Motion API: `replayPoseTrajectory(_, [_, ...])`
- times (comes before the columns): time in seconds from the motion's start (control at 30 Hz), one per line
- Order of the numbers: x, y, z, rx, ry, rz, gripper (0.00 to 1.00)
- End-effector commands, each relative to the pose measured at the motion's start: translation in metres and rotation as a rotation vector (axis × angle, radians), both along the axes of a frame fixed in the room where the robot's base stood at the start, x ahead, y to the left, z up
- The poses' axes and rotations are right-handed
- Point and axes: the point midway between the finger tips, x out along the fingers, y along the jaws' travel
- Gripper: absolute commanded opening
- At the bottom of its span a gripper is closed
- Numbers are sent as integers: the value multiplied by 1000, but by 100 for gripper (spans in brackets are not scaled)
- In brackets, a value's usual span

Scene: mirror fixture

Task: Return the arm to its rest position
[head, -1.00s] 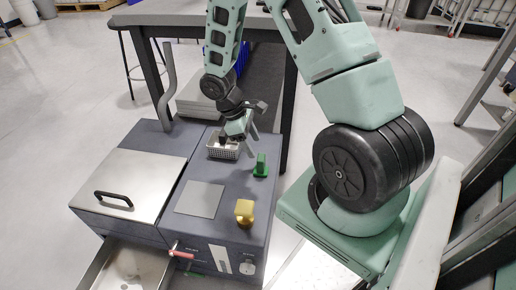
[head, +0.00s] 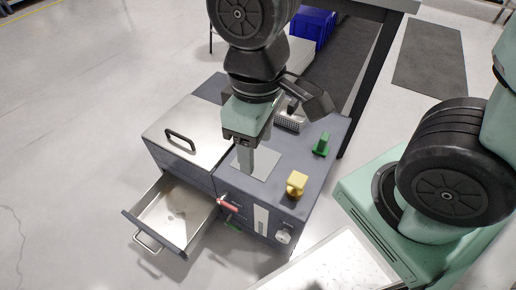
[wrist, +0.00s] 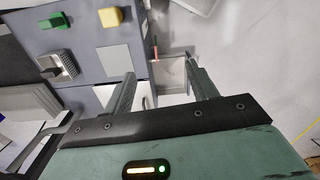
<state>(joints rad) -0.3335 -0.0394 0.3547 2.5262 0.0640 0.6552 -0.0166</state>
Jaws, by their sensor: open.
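My gripper (head: 246,150) points down above the top of the grey machine (head: 325,165) in the head view, in front of a light grey plate (head: 266,166). In the wrist view my gripper (wrist: 160,72) shows two fingers spread apart with nothing between them. My arm rises from the gripper toward the top of the head view, and its large black joint stands at the right. Whether the fingertips touch anything is hard to tell in the head view, but the wrist view shows them apart from the machine.
A steel drawer (head: 170,220) is pulled out at the front, beside a red handle (head: 228,206). Open floor lies to the left.

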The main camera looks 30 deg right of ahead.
Motion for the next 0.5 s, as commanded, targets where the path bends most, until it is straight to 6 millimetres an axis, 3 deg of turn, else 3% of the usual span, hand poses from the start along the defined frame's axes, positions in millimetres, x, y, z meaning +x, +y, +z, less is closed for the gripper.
replayPoseTrajectory(0.03, [-12,6,4,13,-10,12,58])
replayPoseTrajectory(0.17, [-25,12,9,32,-19,17,58])
replayPoseTrajectory(0.5, [-26,13,11,34,-18,16,58])
